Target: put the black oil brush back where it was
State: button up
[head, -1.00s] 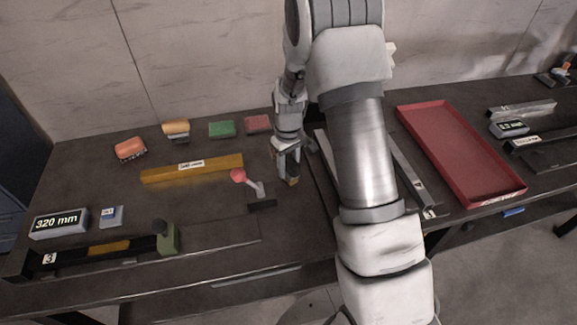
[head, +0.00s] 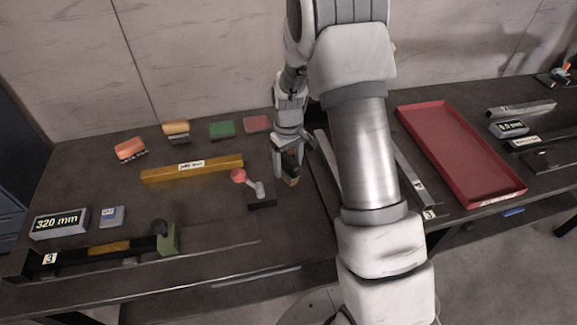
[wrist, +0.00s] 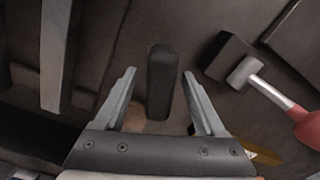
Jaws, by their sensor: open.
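The black oil brush (wrist: 161,80) shows in the wrist view as a dark, rounded handle between my two fingers, with a gap on each side. A tan patch (wrist: 140,122) shows near its lower end; I cannot tell for certain whether this is its bristles. In the head view the brush (head: 292,166) is a small dark shape with a tan lower end between my fingers, at the table surface. My gripper (head: 289,172) is open around it, and the gripper also shows in the wrist view (wrist: 159,72). I cannot tell whether the brush stands upright or leans.
A yellow bar (head: 192,168) lies farther left. Green (head: 222,129) and red (head: 257,123) blocks sit behind. A red tray (head: 446,137) is at the right.

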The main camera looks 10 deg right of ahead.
notch_tip(320, 180, up, 11)
jog(key=shift+f+p, duration=0.2)
jog(key=shift+p, duration=0.1)
jog(key=s+r+m+t, duration=0.2)
jog(key=s+r, duration=0.8)
jog(key=r, duration=0.4)
jog(key=s+r+m+t, duration=0.1)
jog(key=s+r, duration=0.1)
jog(key=s, duration=0.5)
jog(key=s+r+m+t, duration=0.1)
jog(key=s+r+t, duration=0.1)
jog(key=s, duration=0.6)
jog(key=shift+s+r+m+t, duration=0.2)
jog(key=shift+r+m+t, duration=0.05)
jog(key=shift+m+t, duration=0.05)
